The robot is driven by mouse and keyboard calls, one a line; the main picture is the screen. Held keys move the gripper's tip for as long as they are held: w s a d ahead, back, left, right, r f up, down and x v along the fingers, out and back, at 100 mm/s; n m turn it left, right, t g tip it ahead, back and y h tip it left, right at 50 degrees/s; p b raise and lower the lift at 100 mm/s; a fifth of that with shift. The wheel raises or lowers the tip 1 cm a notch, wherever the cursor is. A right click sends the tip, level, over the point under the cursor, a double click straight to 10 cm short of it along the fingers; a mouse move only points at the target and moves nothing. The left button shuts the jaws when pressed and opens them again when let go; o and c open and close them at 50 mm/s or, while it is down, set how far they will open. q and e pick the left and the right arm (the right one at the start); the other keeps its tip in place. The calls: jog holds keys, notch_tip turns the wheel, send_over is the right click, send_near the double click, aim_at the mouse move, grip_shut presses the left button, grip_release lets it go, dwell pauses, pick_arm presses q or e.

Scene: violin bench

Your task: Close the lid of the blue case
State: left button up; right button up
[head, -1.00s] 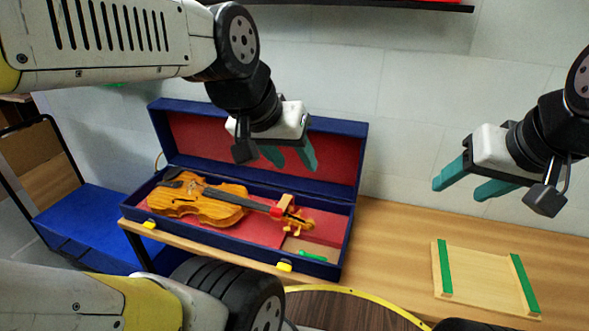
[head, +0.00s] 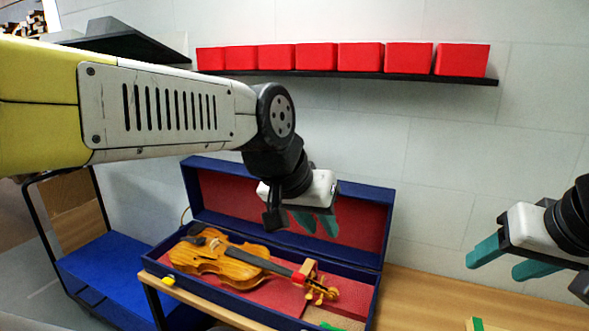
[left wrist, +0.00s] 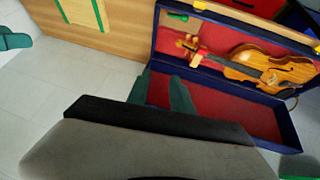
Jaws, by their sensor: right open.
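The blue case (head: 150,262) stands on the wooden bench with its lid (head: 386,225) raised, red lining facing me. A violin (head: 222,262) lies inside, its neck held by a red strap. My left gripper (head: 315,222) is open and empty, in front of the lid's lining towards its right half in the head view. In the left wrist view its two fingers (left wrist: 160,92) are apart and overlap the end of the lid (left wrist: 230,112); contact cannot be told. My right gripper (head: 508,262) is open and empty, right of the case and above the bench.
A black wall shelf (head: 350,73) with several red boxes (head: 361,56) runs above the case. A blue surface (head: 105,268) lies to the left. A wooden rack with green strips (left wrist: 80,12) lies on the bench (head: 420,300) beyond the case's right end.

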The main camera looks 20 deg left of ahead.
pick_arm(q)
jog(key=w+a+r, duration=0.1)
jog(key=w+r, duration=0.1)
jog(key=w, duration=0.1)
jog(key=w+a+r, duration=0.1)
jog(key=w+r, duration=0.1)
jog(key=w, duration=0.1)
jog(key=w+a+r, duration=0.2)
jog(key=w, duration=0.1)
jog(key=shift+w, duration=0.4)
grip_shut()
jog(key=w+a+r+y, duration=0.1)
jog(key=w+a+r, duration=0.1)
jog(key=w+a, duration=0.9)
jog(key=w+a+r+y, duration=0.1)
jog(key=w+a, duration=0.7)
jog(key=w, duration=0.5)
jog(key=shift+t, duration=0.4)
jog(key=w+f, duration=0.1)
jog(key=f, duration=0.4)
jog(key=w+f, duration=0.1)
jog(key=f, duration=0.2)
jog(key=shift+w+a+f, duration=0.15)
jog(key=shift+w+f, duration=0.1)
jog(key=shift+w, duration=0.1)
jog(key=shift+s+f, duration=0.2)
jog(key=shift+s, duration=0.15)
